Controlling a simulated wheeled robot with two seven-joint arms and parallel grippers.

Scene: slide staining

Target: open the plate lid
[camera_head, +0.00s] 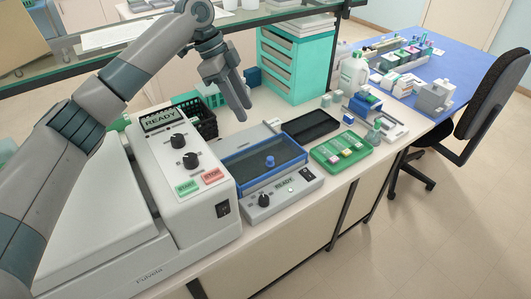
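A small round blue knob (270,161) stands on the lid. My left gripper (246,112) hangs above and behind the lid, fingers pointing down, apart from it. I see nothing between its fingers, but their gap is hard to judge from this angle. My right gripper is not in view.
A large white machine (190,215) with START and STOP buttons stands left of the plate. A black tray (310,126) and a green slide tray (343,147) lie to the right. A black basket (205,124) and a teal drawer unit (300,65) stand behind.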

